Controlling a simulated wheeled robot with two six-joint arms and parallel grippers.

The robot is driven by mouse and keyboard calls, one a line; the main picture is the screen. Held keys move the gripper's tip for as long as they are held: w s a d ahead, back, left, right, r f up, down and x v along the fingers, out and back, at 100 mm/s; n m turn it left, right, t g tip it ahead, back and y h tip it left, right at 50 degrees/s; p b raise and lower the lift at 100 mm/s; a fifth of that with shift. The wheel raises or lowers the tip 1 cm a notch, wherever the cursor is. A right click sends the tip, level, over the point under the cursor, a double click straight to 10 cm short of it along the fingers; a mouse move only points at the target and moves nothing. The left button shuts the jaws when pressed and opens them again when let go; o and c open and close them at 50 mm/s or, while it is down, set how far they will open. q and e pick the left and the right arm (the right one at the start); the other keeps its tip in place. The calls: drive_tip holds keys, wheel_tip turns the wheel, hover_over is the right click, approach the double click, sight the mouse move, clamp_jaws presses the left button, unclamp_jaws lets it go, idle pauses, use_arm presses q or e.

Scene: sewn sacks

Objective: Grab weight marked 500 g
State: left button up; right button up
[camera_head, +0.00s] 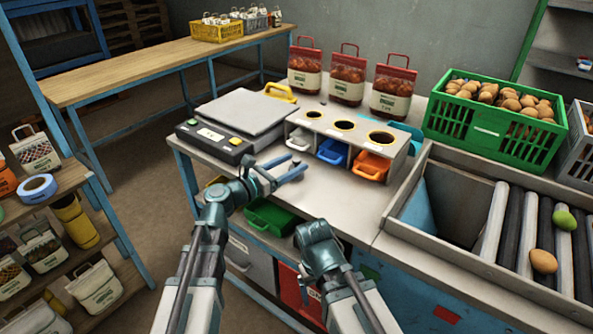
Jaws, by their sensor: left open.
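No weight with a readable 500 g mark shows in the head view. A scale (245,112) with a grey plate stands on the workbench, and its plate is bare. Right of it is a grey stand (392,153) with three yellow-rimmed round openings and white, blue and orange bins below; their contents are hard to make out. My left gripper (290,170) is open and empty over the bench's front part, in front of the stand and right of the scale's front. My right arm (320,248) is bent low before the bench; its fingers do not show.
Three red-topped sacks (347,78) stand behind the stand. A green crate (490,128) of potatoes is at the right, behind a roller conveyor (525,235) carrying a potato and a green item. The bench top (330,200) in front of the stand is clear.

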sight(300, 159)
use_arm(q)
drive_tip(key=shift+x, duration=2.7)
drive_tip(key=shift+a, duration=0.15)
clamp_jaws()
